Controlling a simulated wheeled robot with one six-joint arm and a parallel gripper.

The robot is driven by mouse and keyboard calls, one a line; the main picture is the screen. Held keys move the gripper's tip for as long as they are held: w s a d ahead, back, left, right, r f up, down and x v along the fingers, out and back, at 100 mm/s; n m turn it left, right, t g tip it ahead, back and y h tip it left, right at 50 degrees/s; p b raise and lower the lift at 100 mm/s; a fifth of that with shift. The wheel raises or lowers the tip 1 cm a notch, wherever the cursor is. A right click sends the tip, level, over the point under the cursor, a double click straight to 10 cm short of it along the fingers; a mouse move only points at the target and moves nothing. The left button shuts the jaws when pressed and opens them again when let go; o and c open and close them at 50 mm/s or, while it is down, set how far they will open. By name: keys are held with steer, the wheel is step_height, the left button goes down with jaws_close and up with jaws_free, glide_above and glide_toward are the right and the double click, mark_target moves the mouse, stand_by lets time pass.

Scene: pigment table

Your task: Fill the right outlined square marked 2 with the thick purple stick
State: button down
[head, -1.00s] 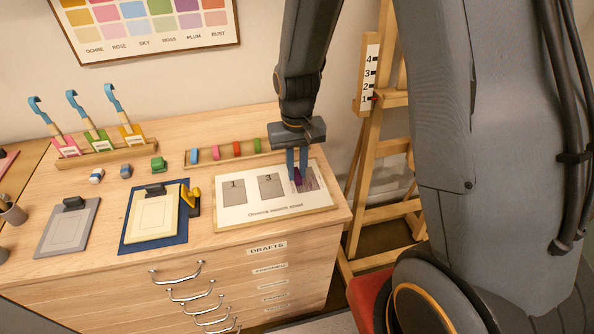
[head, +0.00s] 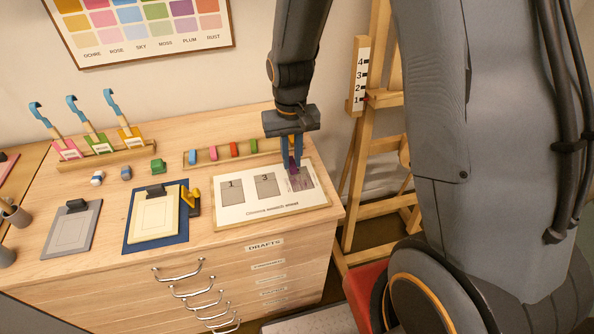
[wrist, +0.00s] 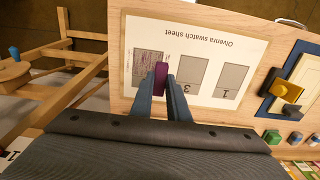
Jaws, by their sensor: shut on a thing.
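My gripper (head: 291,166) is shut on the thick purple stick (head: 293,168), over the swatch sheet (head: 244,212). The stick also shows between the fingers in the wrist view (wrist: 161,78). The right outlined square (head: 301,181) has purple streaks over its grey area, and some grey shows between them. In the wrist view this square (wrist: 146,64) appears upside down at the left, with streaks. The stick's tip is by the square's upper left in the head view; I cannot tell whether it touches the sheet. The square's number is not readable.
Squares 1 (head: 232,192) and 3 (head: 265,186) are plain grey. A rail (head: 272,146) with several coloured sticks lies behind the sheet. An easel (head: 357,150) stands right of the cabinet.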

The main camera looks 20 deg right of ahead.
mark_target(292, 185)
steer(key=shift+d+f+b, duration=2.6)
steer(key=shift+d+b, duration=0.2)
steer(key=shift+b, duration=0.8)
steer(key=shift+f+b, duration=0.4)
steer(key=shift+f, duration=0.5)
steer(key=shift+a, duration=0.15)
steer(key=shift+a+r+p, duration=0.15)
steer(key=shift+a+p, duration=0.15)
steer(key=shift+a, duration=2.35)
steer(key=shift+p, duration=0.35)
